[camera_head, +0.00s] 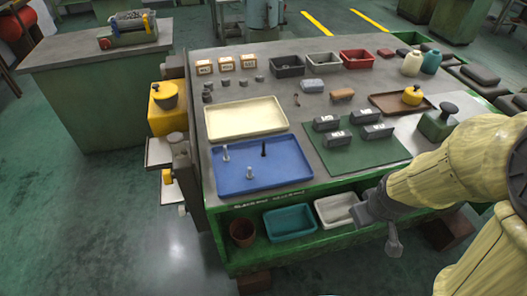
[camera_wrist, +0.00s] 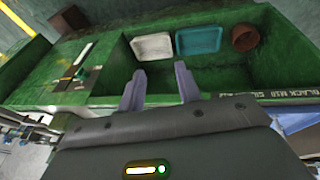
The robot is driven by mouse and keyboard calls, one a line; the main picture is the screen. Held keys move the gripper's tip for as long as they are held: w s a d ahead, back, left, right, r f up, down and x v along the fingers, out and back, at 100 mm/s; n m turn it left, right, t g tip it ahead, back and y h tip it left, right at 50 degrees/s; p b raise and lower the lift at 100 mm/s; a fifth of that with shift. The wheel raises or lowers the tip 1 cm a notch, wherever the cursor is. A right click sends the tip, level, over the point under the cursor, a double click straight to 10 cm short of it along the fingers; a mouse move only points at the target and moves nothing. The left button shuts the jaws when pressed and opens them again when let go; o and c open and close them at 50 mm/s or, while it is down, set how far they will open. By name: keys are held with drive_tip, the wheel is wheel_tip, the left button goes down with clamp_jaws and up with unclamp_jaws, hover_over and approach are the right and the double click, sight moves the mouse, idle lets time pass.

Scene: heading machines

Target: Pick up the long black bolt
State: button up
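The black bolt (camera_head: 263,149) stands upright in the blue tray (camera_head: 285,181), near its back edge. Two silver bolts stand in the same tray, one at the left (camera_head: 225,153) and one nearer the front (camera_head: 249,173). My gripper (camera_head: 375,226) is in front of the bench at the right, well apart from the tray. In the wrist view my gripper (camera_wrist: 160,88) is open, with nothing between its fingers.
A cream tray (camera_head: 246,118) lies behind the blue tray. A green mat (camera_head: 372,152) with several dark blocks lies to its right. The shelf below holds a brown pot (camera_head: 242,231), a teal bin (camera_head: 290,222) and a white bin (camera_head: 337,208). Free floor (camera_head: 110,215) is at the left.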

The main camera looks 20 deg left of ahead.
drive_tip(key=w+a+n+t+y+b, duration=0.1)
drive_tip(key=w+a+n+t, duration=0.1)
drive_tip(key=a+n, duration=0.4)
drive_tip(key=w+a+n+t+y+b, duration=0.1)
drive_tip(key=a+n, duration=0.5)
drive_tip(key=n, duration=0.6)
drive_tip(key=w+a+n+t+y+b, duration=0.1)
drive_tip(key=w+a+n+t+b, duration=0.1)
drive_tip(key=a+n, duration=0.4)
drive_tip(key=shift+w+a+f+n+t, duration=0.1)
drive_tip(key=shift+w+n+t, duration=0.3)
drive_tip(key=shift+n, duration=0.4)
drive_tip(key=shift+w+a+n+t, duration=0.1)
drive_tip(key=shift+w+n+t, duration=0.2)
drive_tip(key=shift+n+t, duration=0.35)
drive_tip(key=s+a+r+n+t+y+b, duration=0.1)
drive_tip(key=s+a+r+n+y, duration=0.1)
drive_tip(key=a+n, duration=0.5)
wheel_tip(320, 180, up, 3)
drive_tip(key=shift+s+f+n+y, duration=0.1)
drive_tip(key=shift+s+n+y, duration=0.05)
drive_tip(key=shift+n+y, duration=0.45)
drive_tip(key=shift+p, duration=0.3)
